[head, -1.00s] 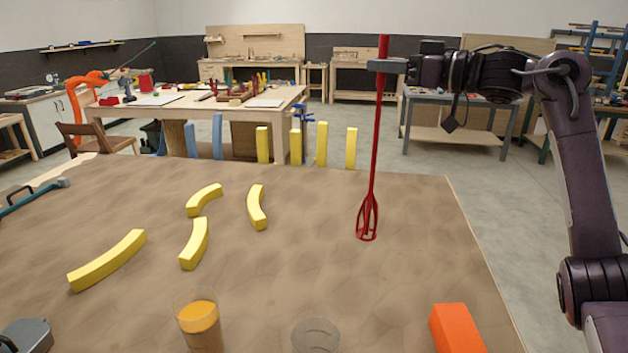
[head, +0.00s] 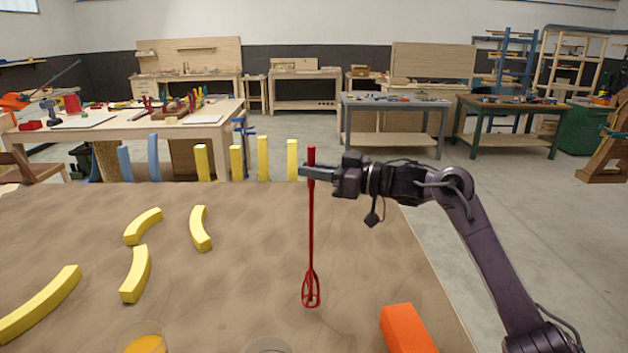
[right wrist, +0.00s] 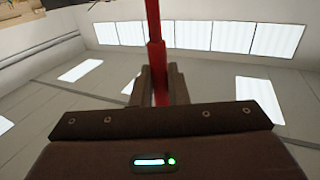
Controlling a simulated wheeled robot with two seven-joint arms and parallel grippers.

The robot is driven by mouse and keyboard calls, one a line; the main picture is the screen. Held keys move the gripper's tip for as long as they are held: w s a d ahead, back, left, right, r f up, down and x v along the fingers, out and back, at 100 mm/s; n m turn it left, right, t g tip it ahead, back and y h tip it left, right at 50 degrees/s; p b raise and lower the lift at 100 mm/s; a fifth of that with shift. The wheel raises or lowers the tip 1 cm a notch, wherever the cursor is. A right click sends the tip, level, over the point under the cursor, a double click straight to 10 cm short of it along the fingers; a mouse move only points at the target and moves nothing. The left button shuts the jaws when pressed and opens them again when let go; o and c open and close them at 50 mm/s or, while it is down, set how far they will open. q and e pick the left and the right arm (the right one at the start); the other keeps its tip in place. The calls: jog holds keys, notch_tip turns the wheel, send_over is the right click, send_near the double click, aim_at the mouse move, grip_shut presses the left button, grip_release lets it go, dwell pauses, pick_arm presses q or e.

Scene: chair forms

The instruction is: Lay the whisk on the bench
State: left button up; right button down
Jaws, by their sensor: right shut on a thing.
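The red whisk (head: 311,225) hangs upright over the bench (head: 235,290), its wire loops lowest. I cannot tell whether the loops touch the bench top. My right gripper (head: 308,172) is shut on the whisk near the top of its handle. In the right wrist view the red handle (right wrist: 153,40) stands between the two fingers of the right gripper (right wrist: 157,85). My left gripper is not in view.
Several curved yellow pieces (head: 135,273) lie on the left of the bench. An orange block (head: 408,328) lies near the right edge. A glass of orange liquid (head: 142,342) stands at the front. Upright yellow blocks (head: 263,158) stand along the far edge.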

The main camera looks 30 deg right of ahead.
jog(key=shift+f, duration=1.35)
jog(key=c, duration=1.4)
grip_release()
jog(key=shift+f, duration=0.15)
jog(key=shift+r, duration=0.25)
jog(key=b+v, duration=0.4)
jog(key=v, duration=0.8)
jog(key=shift+b, duration=0.35)
jog(key=shift+f, duration=0.1)
